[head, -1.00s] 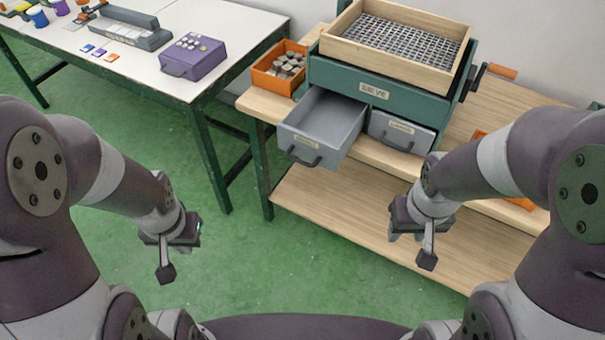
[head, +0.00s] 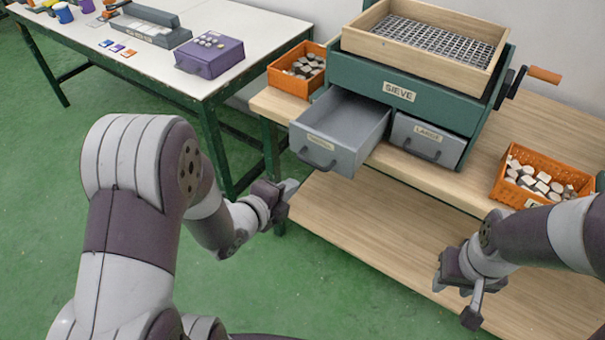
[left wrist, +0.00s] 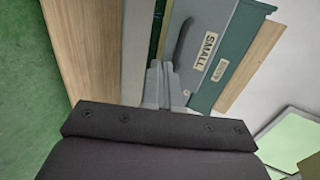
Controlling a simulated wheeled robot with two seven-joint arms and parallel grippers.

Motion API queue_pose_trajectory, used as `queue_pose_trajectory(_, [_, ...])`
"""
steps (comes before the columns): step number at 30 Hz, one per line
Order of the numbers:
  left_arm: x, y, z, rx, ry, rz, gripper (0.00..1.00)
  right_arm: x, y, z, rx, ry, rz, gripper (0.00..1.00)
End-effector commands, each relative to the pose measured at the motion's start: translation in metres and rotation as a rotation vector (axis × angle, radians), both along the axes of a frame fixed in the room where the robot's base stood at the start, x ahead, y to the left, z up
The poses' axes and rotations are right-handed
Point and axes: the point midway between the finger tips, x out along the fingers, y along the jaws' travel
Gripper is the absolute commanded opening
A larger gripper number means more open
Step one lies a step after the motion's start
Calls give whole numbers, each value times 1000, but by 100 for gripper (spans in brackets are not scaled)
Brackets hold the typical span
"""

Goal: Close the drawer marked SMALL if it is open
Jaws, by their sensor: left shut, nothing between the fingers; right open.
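The grey SMALL drawer (head: 352,150) is pulled well out of the left side of the green sieve cabinet (head: 440,103) in the head view. It looks empty, and its label is readable in the left wrist view (left wrist: 208,45), beside its dark handle (left wrist: 185,40). The LARGER drawer (head: 425,142) to its right is shut. My left gripper (head: 293,187) is shut and empty, just left of and in front of the SMALL drawer's front; whether it touches cannot be told. My right gripper (head: 455,290) is open and empty, lower right, away from the drawers.
A wooden sieve tray (head: 415,52) sits on the cabinet, with a crank handle (head: 544,75) at right. Orange bins of pieces stand left (head: 298,70) and right (head: 540,178) on the bench. A white table (head: 150,65) holds a purple box (head: 210,55).

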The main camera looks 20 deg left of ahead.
Motion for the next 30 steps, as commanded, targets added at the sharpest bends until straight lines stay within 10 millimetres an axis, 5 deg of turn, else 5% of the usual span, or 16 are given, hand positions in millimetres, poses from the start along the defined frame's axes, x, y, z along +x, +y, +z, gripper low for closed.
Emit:
queue_pose_trajectory(9, [46, -16, -1, 0, 1, 0, 0, 0, 0, 0, 0, 0, 0, 43])
queue_pose_trajectory(25, [55, -19, 0, -1, 1, 2, 0, 0, 0, -2, 0, 0, 0, 43])
queue_pose_trajectory(30, [73, -26, -3, 0, 0, 0, 0, 0, 0, -11, 0, 0, 0, 43])
